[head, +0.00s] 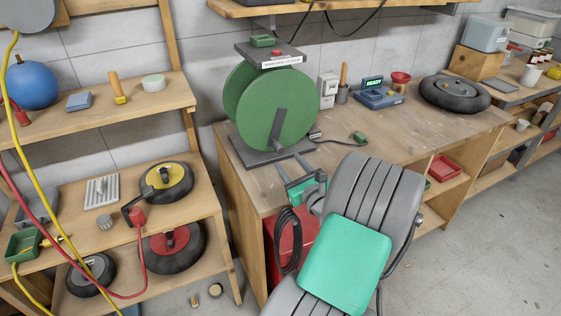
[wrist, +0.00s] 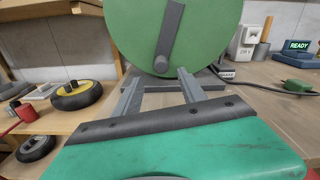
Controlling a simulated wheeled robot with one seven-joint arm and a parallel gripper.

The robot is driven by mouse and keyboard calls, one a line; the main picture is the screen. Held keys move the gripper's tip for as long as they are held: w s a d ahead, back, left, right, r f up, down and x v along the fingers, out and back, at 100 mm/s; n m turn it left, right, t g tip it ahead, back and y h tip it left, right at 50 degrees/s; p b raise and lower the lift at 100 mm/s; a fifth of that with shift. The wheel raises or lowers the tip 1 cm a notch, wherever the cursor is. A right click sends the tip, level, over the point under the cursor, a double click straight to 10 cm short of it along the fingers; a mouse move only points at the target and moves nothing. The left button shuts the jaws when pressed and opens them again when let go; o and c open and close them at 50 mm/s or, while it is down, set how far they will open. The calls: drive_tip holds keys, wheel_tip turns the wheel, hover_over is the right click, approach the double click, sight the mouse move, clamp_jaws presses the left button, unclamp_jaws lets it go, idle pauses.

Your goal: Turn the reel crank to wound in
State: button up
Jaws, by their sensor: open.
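The green reel (head: 255,100) stands on a dark base plate at the left end of the workbench. Its grey crank arm (head: 278,130) lies across the front face and points down. In the wrist view the crank (wrist: 170,35) hangs down, slightly left, to a rounded lower end. My gripper (head: 290,162) is open and empty, low in front of the reel. In the wrist view its two fingers (wrist: 158,84) are spread below the crank's lower end, which is roughly centred between them. I see no contact with the crank. No hose is visible on the reel.
A labelled grey bracket with a red button (head: 277,53) sits above the reel. A blue device reading READY (head: 378,94) and a black coiled tyre-like ring (head: 455,93) are on the workbench (head: 400,125) to the right. Shelves with wheels stand left. A dark cable lies right of the reel.

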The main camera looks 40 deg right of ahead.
sight(281, 151)
drive_tip(key=p+x, duration=0.1)
drive_tip(key=x, duration=0.6)
drive_tip(key=shift+w+d+r, duration=0.1)
drive_tip(key=shift+w+d, duration=0.15)
drive_tip(key=shift+w, duration=0.05)
clamp_jaws()
idle(1.0)
